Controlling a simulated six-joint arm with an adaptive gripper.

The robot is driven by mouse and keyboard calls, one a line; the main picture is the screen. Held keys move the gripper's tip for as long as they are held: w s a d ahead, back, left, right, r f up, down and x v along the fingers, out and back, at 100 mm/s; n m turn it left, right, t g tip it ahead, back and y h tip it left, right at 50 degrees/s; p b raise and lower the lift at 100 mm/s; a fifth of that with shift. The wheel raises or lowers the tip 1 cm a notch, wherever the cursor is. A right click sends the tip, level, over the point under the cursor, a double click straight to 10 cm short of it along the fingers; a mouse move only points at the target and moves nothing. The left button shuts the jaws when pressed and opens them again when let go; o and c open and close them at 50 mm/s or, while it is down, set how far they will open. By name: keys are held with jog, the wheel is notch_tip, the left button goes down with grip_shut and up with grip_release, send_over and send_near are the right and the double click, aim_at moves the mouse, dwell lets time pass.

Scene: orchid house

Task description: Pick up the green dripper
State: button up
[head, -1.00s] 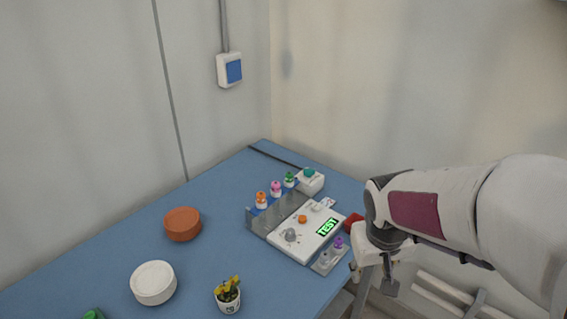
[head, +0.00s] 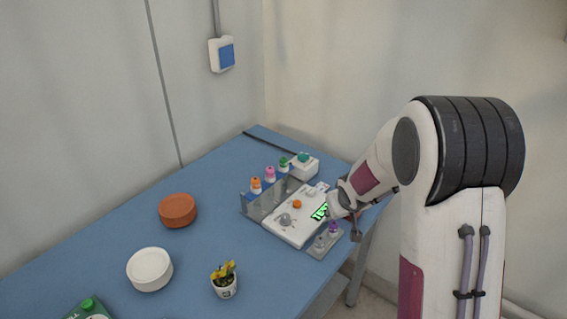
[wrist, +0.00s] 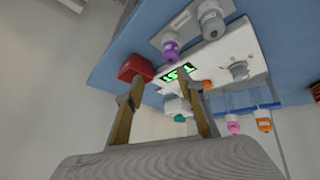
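The green dripper (head: 284,163) stands upright in the rack (head: 272,199) at the back of the table in the head view, in line with a pink dripper (head: 270,174) and an orange dripper (head: 256,185). My gripper (head: 345,213) is at the table's right edge, beside the test device, apart from the green dripper. In the wrist view my gripper (wrist: 161,82) is open, with nothing between its fingers. There the pink (wrist: 232,124) and orange (wrist: 264,122) drippers show, but I cannot make out the green one.
The white test device (head: 291,224) with a lit display lies in front of the rack. A purple-capped bottle (head: 333,229) stands near my gripper. A red block (wrist: 135,68) is close to one fingertip. A white box (head: 303,166) with a teal top stands behind the green dripper.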

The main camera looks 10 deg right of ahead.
aim_at(286, 160)
jog(key=shift+n+t+y, duration=0.3)
jog(key=shift+t+y, duration=0.3)
jog(key=shift+t, duration=0.2)
jog(key=w, duration=0.2)
jog(key=w+a+f, duration=0.1)
jog(key=w, duration=0.1)
jog(key=w+a+f, duration=0.1)
jog(key=w, duration=0.1)
jog(key=shift+n+t+y, duration=0.3)
jog(key=shift+t+y, duration=0.3)
jog(key=shift+y, duration=0.1)
jog(key=w+a, duration=0.2)
jog(key=w, duration=0.1)
jog(key=shift+w+r, duration=0.15)
jog(key=shift+w, duration=0.05)
jog(key=shift+n+t+y, duration=0.3)
jog(key=shift+t+y, duration=0.3)
jog(key=shift+t, duration=0.1)
jog(key=w+a+r, duration=0.2)
jog(key=w+r, duration=0.1)
jog(key=shift+w+a, duration=0.1)
jog(key=shift+a, duration=0.3)
jog(key=w+a+r+t+y, duration=0.1)
jog(key=a+r+y, duration=0.1)
jog(key=r, duration=0.3)
jog(key=shift+w+a+n+t+y, duration=0.3)
jog(key=shift+w+a+t, duration=0.1)
jog(key=shift+a, duration=0.4)
jog(key=shift+w, duration=0.1)
jog(key=shift+x, duration=1.2)
